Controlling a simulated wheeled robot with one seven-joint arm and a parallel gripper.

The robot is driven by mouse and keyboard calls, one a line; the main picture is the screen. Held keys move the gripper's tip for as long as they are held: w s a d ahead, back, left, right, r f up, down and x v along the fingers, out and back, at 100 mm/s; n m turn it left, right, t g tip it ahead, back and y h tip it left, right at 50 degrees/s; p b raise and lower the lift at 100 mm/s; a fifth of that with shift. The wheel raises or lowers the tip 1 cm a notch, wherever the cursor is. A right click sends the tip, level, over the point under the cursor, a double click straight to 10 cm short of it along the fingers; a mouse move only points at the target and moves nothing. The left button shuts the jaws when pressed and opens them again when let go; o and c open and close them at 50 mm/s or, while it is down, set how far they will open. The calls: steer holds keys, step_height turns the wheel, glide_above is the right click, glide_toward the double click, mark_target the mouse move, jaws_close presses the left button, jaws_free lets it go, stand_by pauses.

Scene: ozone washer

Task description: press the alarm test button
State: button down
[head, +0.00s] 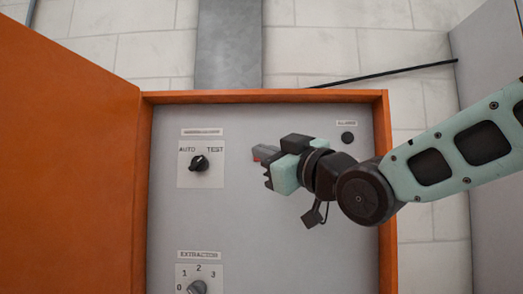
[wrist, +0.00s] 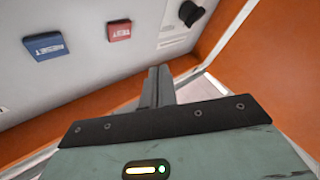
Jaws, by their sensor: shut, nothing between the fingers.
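The red button (wrist: 119,32) shows in the wrist view, left of and above my fingertips, with lettering that appears to read TEST upside down. In the head view a bit of red (head: 257,154) shows at the left edge of my gripper, which hides the rest. A blue button (wrist: 45,46) marked RESET lies farther left in the wrist view; I cannot see it in the head view. My gripper (wrist: 160,72) is shut and empty, in front of the panel. Its fingers appear apart from both buttons. It also shows in the head view (head: 268,166).
The grey panel (head: 240,235) sits in an orange box, its orange door (head: 65,150) open at the left. An AUTO/TEST knob (head: 200,163) and an EXTRACTOR knob (head: 197,287) stick out. A round black part (head: 347,137) sits under the ALARM label. A grey wall stands at the right.

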steer(key=w+p, duration=0.1)
steer(key=w, duration=0.5)
steer(key=shift+p, duration=0.4)
steer(key=shift+w+d, duration=0.1)
steer(key=shift+w, duration=0.05)
stand_by(1.5)
steer(key=shift+w, duration=0.4)
steer(key=shift+w+b, duration=0.3)
steer(key=shift+w, duration=0.05)
stand_by(0.6)
steer(key=shift+s, duration=0.1)
steer(key=shift+s+b, duration=0.7)
steer(key=shift+b, duration=0.05)
steer(key=shift+s, duration=0.1)
